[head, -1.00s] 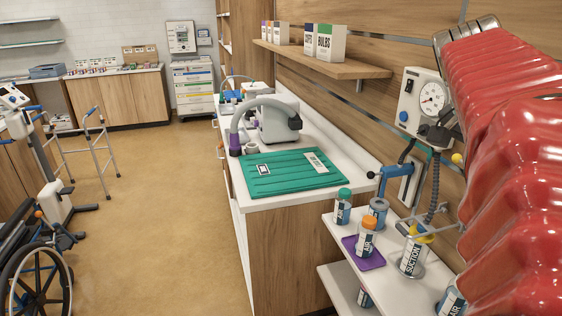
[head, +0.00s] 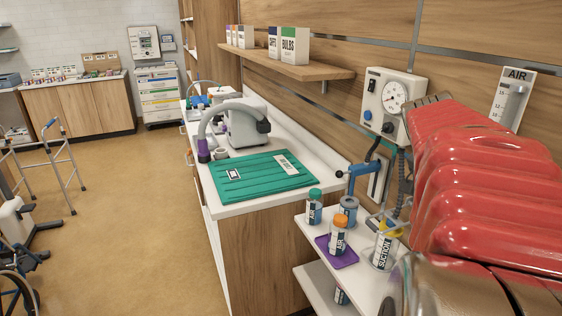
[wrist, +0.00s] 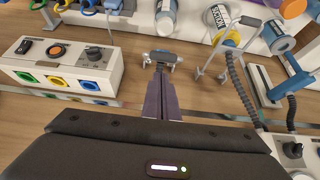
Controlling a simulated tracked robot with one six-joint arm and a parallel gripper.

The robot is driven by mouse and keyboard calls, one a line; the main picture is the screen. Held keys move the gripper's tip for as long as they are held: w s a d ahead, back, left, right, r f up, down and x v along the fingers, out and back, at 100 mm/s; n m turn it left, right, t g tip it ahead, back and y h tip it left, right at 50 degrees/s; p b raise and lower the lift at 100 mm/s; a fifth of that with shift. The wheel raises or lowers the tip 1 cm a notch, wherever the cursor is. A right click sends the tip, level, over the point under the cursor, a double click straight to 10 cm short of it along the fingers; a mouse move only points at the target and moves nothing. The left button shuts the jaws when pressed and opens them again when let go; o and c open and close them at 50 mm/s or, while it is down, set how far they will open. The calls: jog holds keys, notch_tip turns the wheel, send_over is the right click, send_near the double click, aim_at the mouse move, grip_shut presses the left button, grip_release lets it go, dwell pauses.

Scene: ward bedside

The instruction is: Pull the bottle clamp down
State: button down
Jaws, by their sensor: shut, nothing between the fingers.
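The suction bottle (head: 383,248), with a yellow collar, stands on the white shelf at the right in the head view. A grey wire frame is at its top; it shows more clearly in the wrist view as a bail-shaped clamp (wrist: 207,62) beside the suction bottle (wrist: 216,17). The frame slants out from the bottle, and its exact hold on it cannot be told. My gripper (wrist: 163,82) is shut and empty at the middle of the wrist view, left of the clamp and apart from it in the picture. In the head view my red-sleeved arm hides the gripper.
A blue lever arm (head: 355,173) and a gauge unit (head: 391,103) are on the wall. An orange-capped air bottle (head: 338,236) stands on a purple mat (head: 350,258). A panel with coloured sockets (wrist: 62,62) is left in the wrist view. A small metallic fitting (wrist: 161,58) is at my fingertips.

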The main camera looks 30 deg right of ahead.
jog(key=shift+a+f, duration=0.15)
jog(key=shift+f, duration=0.4)
jog(key=shift+a+f, duration=0.15)
jog(key=shift+f, duration=0.4)
jog(key=shift+d, duration=0.15)
jog(key=shift+a+f, duration=0.15)
jog(key=shift+a, duration=0.1)
